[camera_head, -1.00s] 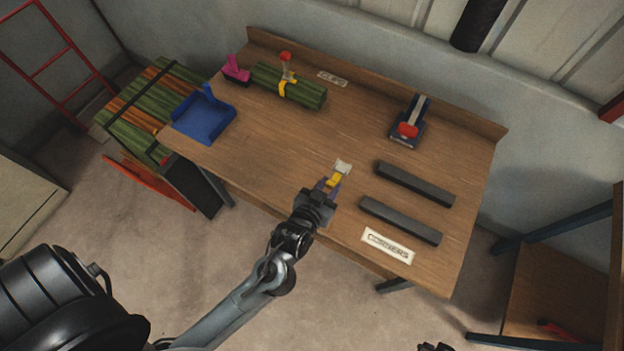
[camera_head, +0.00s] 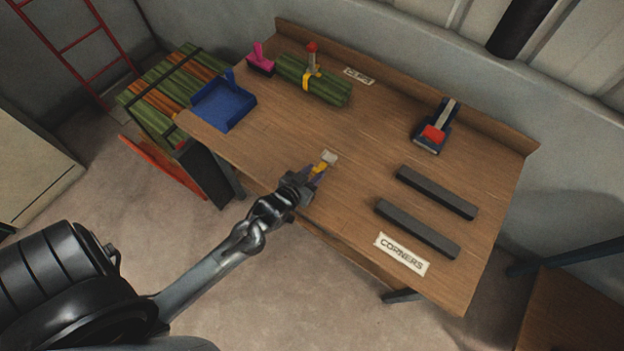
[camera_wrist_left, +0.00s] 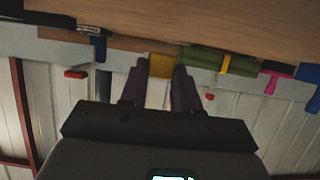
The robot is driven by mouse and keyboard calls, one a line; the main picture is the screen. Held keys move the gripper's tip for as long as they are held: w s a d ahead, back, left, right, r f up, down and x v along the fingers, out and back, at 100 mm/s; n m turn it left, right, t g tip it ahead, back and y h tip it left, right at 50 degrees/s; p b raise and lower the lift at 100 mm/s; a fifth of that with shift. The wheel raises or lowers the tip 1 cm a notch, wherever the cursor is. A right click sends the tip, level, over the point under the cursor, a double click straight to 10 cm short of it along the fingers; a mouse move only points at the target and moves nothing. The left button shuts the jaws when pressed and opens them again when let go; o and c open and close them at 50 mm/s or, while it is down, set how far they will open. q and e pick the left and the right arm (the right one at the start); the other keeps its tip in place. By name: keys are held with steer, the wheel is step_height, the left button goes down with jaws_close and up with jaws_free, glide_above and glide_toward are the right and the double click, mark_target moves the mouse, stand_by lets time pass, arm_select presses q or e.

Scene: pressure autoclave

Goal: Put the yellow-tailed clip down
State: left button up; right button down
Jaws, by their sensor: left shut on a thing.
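My left gripper (camera_head: 314,175) is shut on the yellow-tailed clip (camera_head: 320,167) above the front middle of the wooden table. The clip's yellow tail and pale tip show beyond the fingers. In the left wrist view, yellow (camera_wrist_left: 161,66) shows between the two dark purple fingers of the left gripper (camera_wrist_left: 161,82). I cannot tell how high the clip is above the table. A small white label (camera_head: 359,76), too small to read surely, lies near the back edge. My right gripper is not in view.
A green bundle (camera_head: 330,91) with a yellow band, a pink piece (camera_head: 260,64) and a blue tray (camera_head: 228,110) are at the left. A blue and red device (camera_head: 434,132) stands back right. Two dark bars (camera_head: 437,192) and a CORNERS label (camera_head: 402,254) are front right. The table's middle (camera_head: 375,130) is clear.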

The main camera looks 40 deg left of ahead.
arm_select(q)
steer(key=shift+a+f+b, duration=0.1)
steer(key=shift+f+b, duration=0.35)
steer(key=shift+f, duration=1.6)
steer(key=shift+f, duration=0.2)
steer(key=o, duration=1)
steer(key=shift+o, duration=0.2)
steer(key=shift+r, duration=0.15)
